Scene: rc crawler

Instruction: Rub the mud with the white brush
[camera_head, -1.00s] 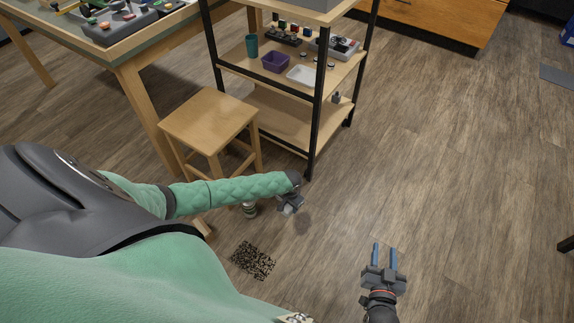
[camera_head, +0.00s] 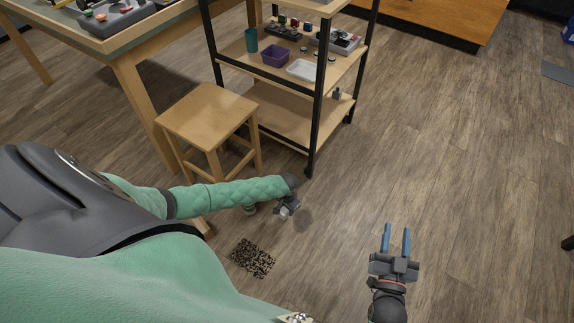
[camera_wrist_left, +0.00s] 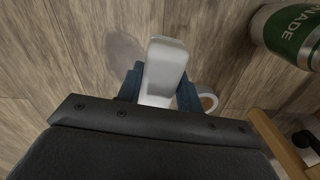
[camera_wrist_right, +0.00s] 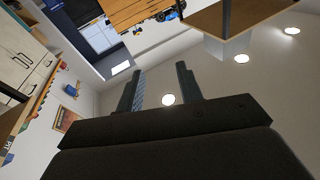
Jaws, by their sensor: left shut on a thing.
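The mud (camera_head: 254,258) is a dark speckled patch on the wooden floor, in front of my body in the head view. My left gripper (camera_head: 286,211) is low over the floor, beyond the mud and to its right. In the left wrist view its jaws (camera_wrist_left: 160,88) are shut on the white brush (camera_wrist_left: 164,66), whose pale block stands out between the fingers. The brush's bristles cannot be made out. My right gripper (camera_head: 396,238) is to the right, with its two fingers apart and nothing between them. It also shows open in the right wrist view (camera_wrist_right: 160,88).
A green can (camera_wrist_left: 290,36) and a round roll-like thing (camera_wrist_left: 207,99) are close to my left gripper. A wooden stool (camera_head: 208,117) and a shelf rack (camera_head: 318,115) stand beyond it.

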